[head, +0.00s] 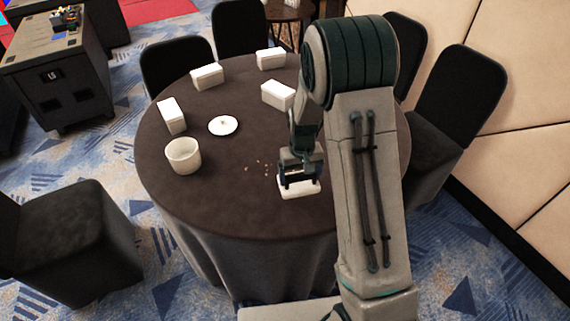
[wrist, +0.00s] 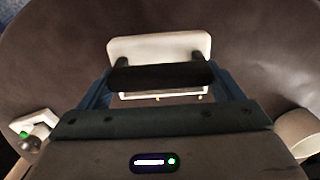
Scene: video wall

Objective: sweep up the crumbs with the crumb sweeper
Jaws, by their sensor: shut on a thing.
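The crumb sweeper (head: 300,190) is a white block with rounded corners and a dark handle, on or just above the dark tablecloth near the table's front. My gripper (head: 299,176) is above it, shut on its handle. In the wrist view the crumb sweeper (wrist: 160,46) lies ahead of my gripper (wrist: 160,77), with the dark bar handle between the fingers. The small tan crumbs (head: 262,167) are scattered just left of the sweeper. A few crumbs (wrist: 185,99) show at the sweeper's near edge in the wrist view; my gripper hides the others there.
The round table (head: 225,190) has a dark cloth. A white bowl (head: 183,156) and a plate (head: 223,125) with a small bit on it stand to the left. Several white boxes (head: 278,95) stand farther back. Chairs (head: 70,240) surround the table. The cloth between bowl and crumbs is clear.

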